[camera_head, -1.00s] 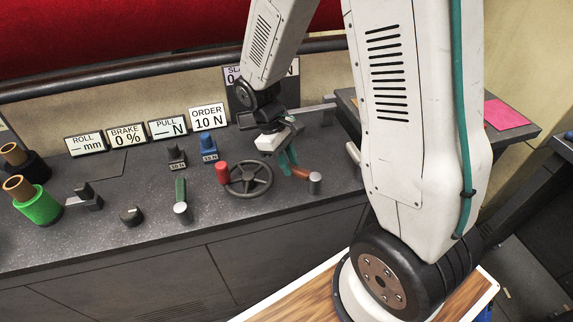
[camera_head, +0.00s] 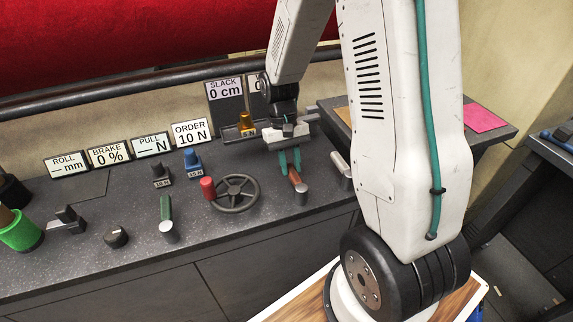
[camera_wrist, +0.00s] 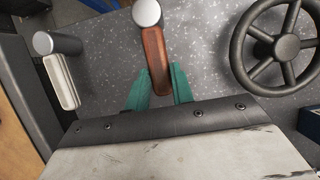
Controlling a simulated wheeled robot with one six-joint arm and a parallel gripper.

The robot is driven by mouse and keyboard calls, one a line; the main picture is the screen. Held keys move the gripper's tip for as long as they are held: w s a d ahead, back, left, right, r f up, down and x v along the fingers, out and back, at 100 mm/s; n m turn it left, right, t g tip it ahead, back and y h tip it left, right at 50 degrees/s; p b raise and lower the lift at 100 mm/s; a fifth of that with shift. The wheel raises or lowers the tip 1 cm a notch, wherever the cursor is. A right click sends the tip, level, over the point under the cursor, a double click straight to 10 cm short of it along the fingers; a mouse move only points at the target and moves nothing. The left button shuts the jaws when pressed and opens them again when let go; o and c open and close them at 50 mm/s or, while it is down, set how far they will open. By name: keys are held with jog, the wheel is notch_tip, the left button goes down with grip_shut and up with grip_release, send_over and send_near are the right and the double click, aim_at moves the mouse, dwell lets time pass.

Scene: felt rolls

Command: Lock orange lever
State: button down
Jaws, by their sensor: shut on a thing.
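The orange-brown lever (camera_head: 294,176) sits at the right part of the dark console, with a silver round pivot (camera_head: 301,194) at its near end. In the wrist view the lever (camera_wrist: 155,55) runs from its silver pivot (camera_wrist: 147,13) down between the two teal fingers. My gripper (camera_head: 290,160) is at the lever's far end; in the wrist view its fingers (camera_wrist: 158,90) stand on either side of that end, shut on it. The exact contact is partly hidden by the gripper body.
A black handwheel (camera_head: 236,193) with a red knob (camera_head: 208,188) stands left of the lever. A green lever (camera_head: 166,208) is farther left. A pale lever (camera_head: 341,164) is close on the right. Blue (camera_head: 192,160) and amber (camera_head: 246,122) weights stand behind.

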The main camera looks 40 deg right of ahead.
jog(key=shift+d+m, duration=0.15)
jog(key=shift+m, duration=0.15)
jog(key=c, duration=1.2)
grip_release()
jog(key=v, duration=0.7)
jog(key=shift+r, duration=0.35)
jog(key=shift+d, duration=0.1)
jog(key=s, duration=0.2)
jog(key=shift+s+a+r, duration=0.35)
jog(key=s+a+r+n+t, duration=0.1)
jog(key=s+a+r+t, duration=0.1)
jog(key=s+r, duration=0.3)
jog(key=s+a+r+n+t, duration=0.1)
jog(key=s+a+r+t, duration=0.1)
jog(key=s+r, duration=0.3)
jog(key=s+a+r+n+t+h, duration=0.1)
jog(key=s+a+r, duration=0.3)
jog(key=s, duration=0.4)
jog(key=shift+a+r+t, duration=0.25)
jog(key=shift+r+t, duration=0.15)
jog(key=shift+r, duration=0.1)
